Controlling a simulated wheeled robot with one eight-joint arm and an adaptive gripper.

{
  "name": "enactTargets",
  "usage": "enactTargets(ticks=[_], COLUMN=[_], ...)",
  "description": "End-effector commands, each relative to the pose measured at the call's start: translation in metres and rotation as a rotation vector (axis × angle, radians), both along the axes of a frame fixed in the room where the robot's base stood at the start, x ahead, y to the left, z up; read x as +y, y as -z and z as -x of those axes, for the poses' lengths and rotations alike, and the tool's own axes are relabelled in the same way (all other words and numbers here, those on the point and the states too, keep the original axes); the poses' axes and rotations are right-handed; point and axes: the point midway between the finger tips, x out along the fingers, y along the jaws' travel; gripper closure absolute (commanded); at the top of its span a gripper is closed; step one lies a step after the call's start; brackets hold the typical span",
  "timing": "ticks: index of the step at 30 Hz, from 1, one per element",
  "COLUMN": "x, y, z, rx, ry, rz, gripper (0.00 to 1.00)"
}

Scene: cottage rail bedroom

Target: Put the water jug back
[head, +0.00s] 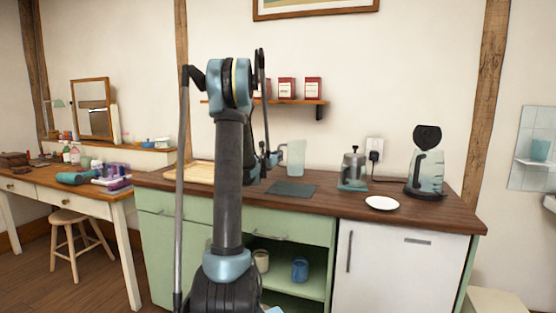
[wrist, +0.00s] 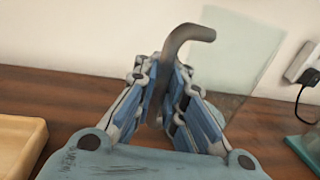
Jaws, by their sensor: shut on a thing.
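The water jug (head: 296,152) is pale and see-through and shows just right of my gripper (head: 272,159) in the head view. In the wrist view, my gripper (wrist: 161,88) is shut around the jug's grey curved handle (wrist: 188,34). The clear jug body (wrist: 240,52) extends to the right behind the fingers and looks roughly upright. Its bottom is partly hidden by the fingers, so I cannot tell whether it touches the counter (head: 330,202).
A dark mat (head: 290,188) lies in front of the jug. To the right stand a metal-topped appliance (head: 353,172), a white plate (head: 382,203) and a black appliance with a clear tank (head: 427,165). A wooden tray (head: 192,172) lies left. A shelf (head: 300,102) with red boxes hangs above.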

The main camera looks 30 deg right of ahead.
Motion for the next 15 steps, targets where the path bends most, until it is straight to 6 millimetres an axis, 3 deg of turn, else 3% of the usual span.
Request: enactTargets(ticks=[10,13,15], x=[0.0002,0.0002,0.0002], y=[0.0038,0.0041,0.004], z=[0.0003,0.0002,0.0002], rx=[0.001,0.0,0.0], ry=[0.0,0.0,0.0], rz=[0.001,0.0,0.0], gripper=[1.0,0.72,0.69])
